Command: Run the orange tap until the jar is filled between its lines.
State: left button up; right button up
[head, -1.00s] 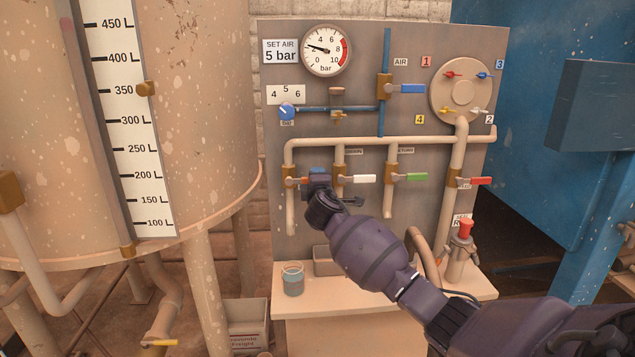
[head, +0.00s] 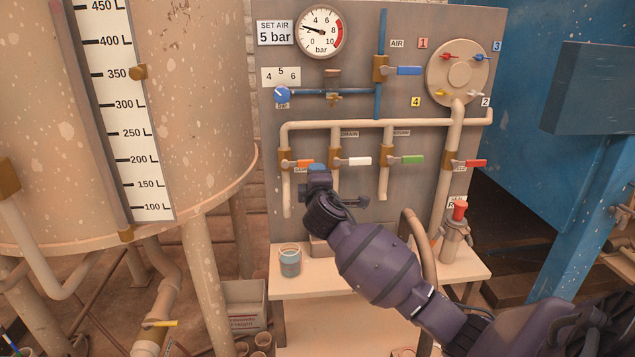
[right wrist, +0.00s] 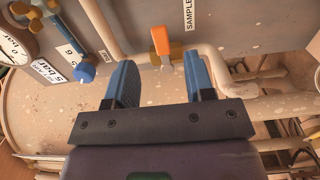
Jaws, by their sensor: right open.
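The orange tap handle (head: 304,163) lies level, crosswise to its vertical pipe, on the panel's left outlet. It also shows in the right wrist view (right wrist: 160,40), just beyond and between my fingertips. My right gripper (head: 318,172) is open and empty, close below the handle's right end. Its two blue fingers show apart in the right wrist view (right wrist: 160,70). The jar (head: 290,264) stands upright on the ledge under the spout, with grey-blue contents. Its lines are too small to read. I see no stream between spout and jar. My left gripper is not in view.
White (head: 359,161), green (head: 412,160) and red (head: 475,163) tap handles sit to the right on the same panel. A large tank (head: 200,130) stands left.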

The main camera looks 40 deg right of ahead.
jog(key=shift+v, duration=0.85)
jog(key=a+f+m+t+y, duration=0.2)
jog(key=a+y, duration=0.3)
jog(key=a, duration=0.2)
jog(key=s+a+f+m+g+y, duration=0.1)
jog(key=s+a+f+m+y, duration=0.35)
jog(key=f, duration=0.65)
jog(key=s+a+f+m+g, duration=0.2)
jog(key=s+f, duration=0.8)
jog(key=s, duration=0.3)
jog(key=s+a+f+m+g, duration=0.2)
jog(key=s+f+g, duration=0.1)
jog(key=s+f, duration=0.7)
jog(key=s, duration=0.4)
jog(key=shift+s+a, duration=0.2)
jog(key=shift+a, duration=0.15)
